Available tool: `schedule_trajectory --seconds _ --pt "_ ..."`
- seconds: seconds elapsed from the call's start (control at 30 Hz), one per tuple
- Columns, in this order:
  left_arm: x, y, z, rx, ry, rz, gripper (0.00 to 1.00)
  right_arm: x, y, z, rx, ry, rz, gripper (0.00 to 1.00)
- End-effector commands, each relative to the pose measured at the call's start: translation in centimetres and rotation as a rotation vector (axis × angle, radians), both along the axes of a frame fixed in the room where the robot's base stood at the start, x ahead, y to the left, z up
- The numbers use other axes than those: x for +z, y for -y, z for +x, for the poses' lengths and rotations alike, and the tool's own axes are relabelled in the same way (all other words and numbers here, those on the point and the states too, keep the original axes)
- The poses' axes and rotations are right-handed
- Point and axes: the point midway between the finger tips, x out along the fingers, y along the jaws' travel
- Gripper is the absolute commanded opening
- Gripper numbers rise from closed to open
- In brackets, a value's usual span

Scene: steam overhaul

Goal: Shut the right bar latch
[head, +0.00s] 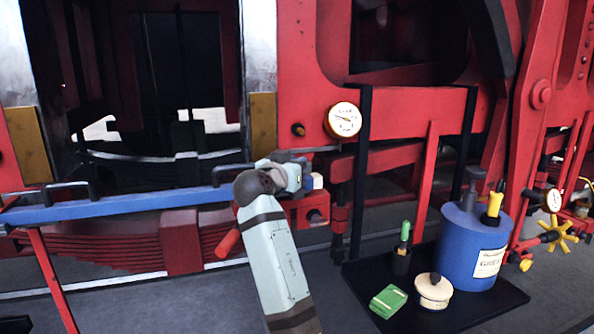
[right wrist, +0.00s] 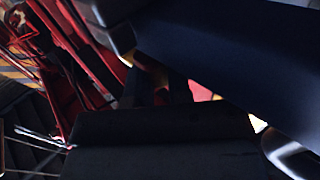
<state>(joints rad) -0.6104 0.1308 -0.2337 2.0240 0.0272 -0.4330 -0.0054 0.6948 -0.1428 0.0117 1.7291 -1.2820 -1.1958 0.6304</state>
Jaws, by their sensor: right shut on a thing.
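A blue bar (head: 130,206) with black handles runs across the front of the dark opening. Its right end runs in behind my right arm and gripper. My right gripper (head: 296,177) is at that end, beside the red frame, shut on what looks like the right bar latch. The gripper covers most of the latch, so its position cannot be told. In the right wrist view a large dark blue surface (right wrist: 235,65) fills the upper right, close to the camera; the picture is too dark to show the grip clearly. My left gripper is not in view.
A red rod-like grip (head: 228,243) shows left of my forearm. A gauge (head: 343,120) sits on the red frame above right.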

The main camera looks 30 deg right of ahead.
Motion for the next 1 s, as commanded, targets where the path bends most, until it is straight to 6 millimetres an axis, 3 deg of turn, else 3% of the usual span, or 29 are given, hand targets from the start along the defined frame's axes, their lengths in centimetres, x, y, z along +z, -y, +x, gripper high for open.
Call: schedule_trajectory --seconds 0.37,0.4,0.5,1.0 --pt "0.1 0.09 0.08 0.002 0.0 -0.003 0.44 0.31 -0.02 0.03 -0.003 0.005 -0.003 0.0" --pt "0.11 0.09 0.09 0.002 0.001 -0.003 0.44 0.32 -0.02 0.03 -0.003 0.005 -0.003 0.21" --pt "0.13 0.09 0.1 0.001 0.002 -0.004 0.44 0.29 0.0 0.02 -0.003 0.004 -0.002 0.43" --pt "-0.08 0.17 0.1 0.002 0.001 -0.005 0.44 0.1 0.27 0.04 -0.003 0.002 -0.001 0.43"
